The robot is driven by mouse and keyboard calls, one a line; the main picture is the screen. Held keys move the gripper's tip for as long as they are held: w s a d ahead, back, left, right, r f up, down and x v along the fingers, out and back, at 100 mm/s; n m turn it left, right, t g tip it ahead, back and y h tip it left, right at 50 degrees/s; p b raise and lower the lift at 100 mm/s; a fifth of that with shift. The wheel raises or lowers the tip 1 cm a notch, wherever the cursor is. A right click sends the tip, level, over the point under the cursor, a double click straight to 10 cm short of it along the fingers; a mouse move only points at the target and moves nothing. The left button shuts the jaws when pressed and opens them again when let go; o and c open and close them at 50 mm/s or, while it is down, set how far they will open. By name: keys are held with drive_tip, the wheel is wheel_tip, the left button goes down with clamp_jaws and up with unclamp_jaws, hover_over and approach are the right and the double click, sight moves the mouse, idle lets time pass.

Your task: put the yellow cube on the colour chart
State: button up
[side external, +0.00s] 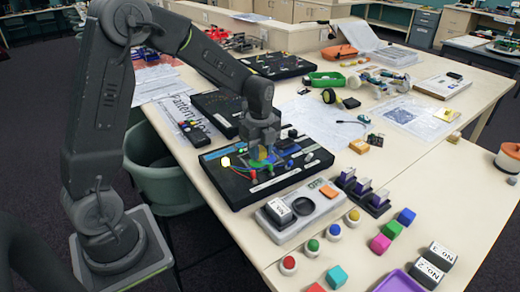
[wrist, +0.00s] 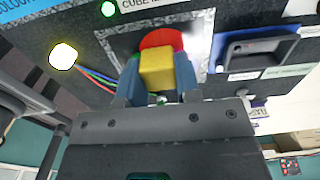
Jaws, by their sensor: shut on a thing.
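My gripper (wrist: 157,82) is shut on the yellow cube (wrist: 157,66), its blue fingers on either side of the cube in the wrist view. Behind the cube, a red disc (wrist: 162,39) lies on a grey speckled square on the black board, partly hidden by the cube. I cannot tell whether the cube touches it. In the side view my gripper (side external: 263,150) is low over the middle of the black board (side external: 225,185), with bits of green, blue and yellow around its tips. I cannot pick out the colour chart for sure.
A lit yellow-white lamp (wrist: 63,57) and a green light (wrist: 109,9) are on the board, with coloured wires by the lamp. A grey device (side external: 325,201), coloured cubes, domed buttons and a purple tray (side external: 400,284) stand in front. Loose papers lie behind.

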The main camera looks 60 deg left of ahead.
drive_tip(key=o, duration=0.9)
drive_tip(key=shift+f, duration=0.1)
wheel_tip(320, 180, up, 11)
drive_tip(key=s+d+r+n+t, duration=0.2)
drive_tip(key=s+d+r+n, duration=0.1)
drive_tip(key=s+r+n, duration=0.2)
drive_tip(key=s+d+n+t, duration=0.1)
drive_tip(key=s+d+n, duration=0.1)
drive_tip(key=s+n, duration=0.4)
drive_tip(key=s+d+f+n+t, duration=0.1)
drive_tip(key=s+d+n+t, duration=0.1)
drive_tip(key=s+n, duration=0.5)
drive_tip(key=shift+s+d+n+t, duration=0.3)
drive_tip(key=shift+s+d, duration=0.55)
drive_tip(key=shift+s, duration=0.1)
